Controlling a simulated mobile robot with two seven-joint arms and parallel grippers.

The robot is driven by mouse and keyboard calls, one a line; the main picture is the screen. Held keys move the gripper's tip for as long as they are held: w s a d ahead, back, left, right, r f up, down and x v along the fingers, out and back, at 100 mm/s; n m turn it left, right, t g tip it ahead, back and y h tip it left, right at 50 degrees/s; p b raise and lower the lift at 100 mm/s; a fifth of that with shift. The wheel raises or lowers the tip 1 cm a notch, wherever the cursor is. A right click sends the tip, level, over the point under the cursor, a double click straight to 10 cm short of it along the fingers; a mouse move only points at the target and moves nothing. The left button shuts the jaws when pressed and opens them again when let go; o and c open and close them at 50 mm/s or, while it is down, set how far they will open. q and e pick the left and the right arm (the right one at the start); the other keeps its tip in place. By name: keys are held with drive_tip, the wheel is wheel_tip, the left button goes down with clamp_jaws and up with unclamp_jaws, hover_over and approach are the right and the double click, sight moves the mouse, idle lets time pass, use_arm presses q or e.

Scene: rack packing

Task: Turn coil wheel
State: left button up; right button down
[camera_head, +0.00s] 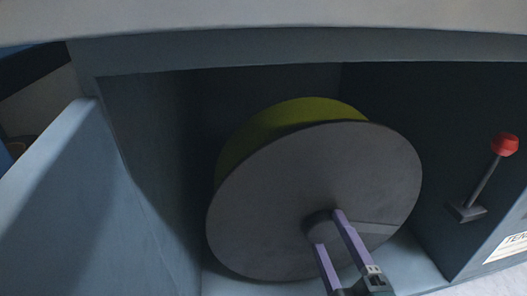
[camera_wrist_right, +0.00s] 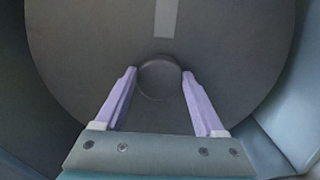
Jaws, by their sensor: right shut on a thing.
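The coil wheel (camera_head: 275,190) is a large grey disc with a yellow-green coil (camera_head: 290,115) behind it, inside a blue-grey cabinet. In the right wrist view the hub (camera_wrist_right: 159,84) lies between the two purple fingers of my right gripper (camera_wrist_right: 159,73), and the stripe (camera_wrist_right: 166,18) points up. My right gripper (camera_head: 328,229) is shut on the hub. My left gripper is not in view.
A lever with a red knob (camera_head: 504,144) stands on the cabinet's right wall, above a partly seen white label (camera_head: 508,247). A blue panel (camera_head: 75,200) is at the left. A beam (camera_head: 300,50) crosses above the wheel. The cabinet walls surround the wheel.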

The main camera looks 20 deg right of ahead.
drive_tip(key=shift+r+n, duration=0.1)
drive_tip(key=shift+n, duration=2.1)
unclamp_jaws()
drive_tip(key=p+v, duration=0.1)
drive_tip(key=v, duration=0.9)
drive_tip(key=shift+p, duration=0.3)
drive_tip(key=shift+d, duration=0.15)
